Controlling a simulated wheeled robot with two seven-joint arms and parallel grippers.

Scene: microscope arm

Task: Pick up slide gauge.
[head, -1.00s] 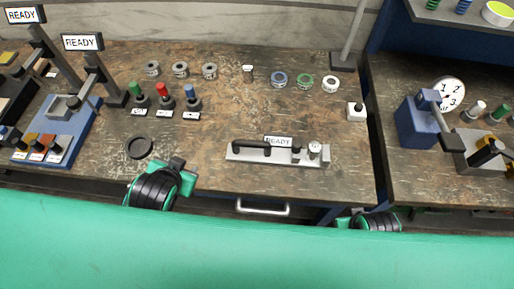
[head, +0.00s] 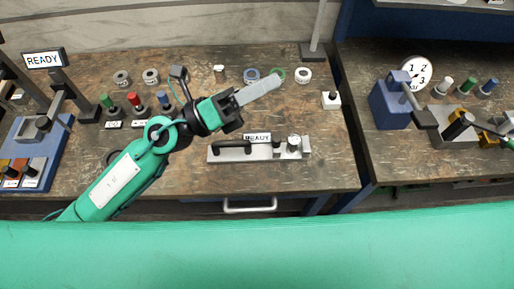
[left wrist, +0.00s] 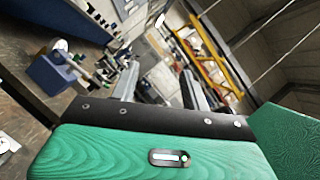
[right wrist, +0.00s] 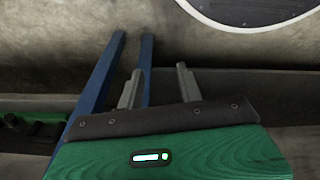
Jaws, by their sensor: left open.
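A long grey bar device with a black handle and a small round dial (head: 232,155), most likely the slide gauge, lies on the wooden bench in the head view, a READY sign behind it. My left gripper (head: 276,81) is over the bench, above and behind the bar in the picture, pointing to the upper right. Its fingers stand apart and empty in the left wrist view (left wrist: 160,82). My right gripper (right wrist: 159,70) shows only in the right wrist view, its fingers apart with nothing between them. The bar is in neither wrist view.
Coloured knobbed posts (head: 133,99) stand left. A white block (head: 331,100) sits near the right edge. A blue-based machine (head: 389,104) and round dial stand on the right bench. Bench space right of the bar is clear.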

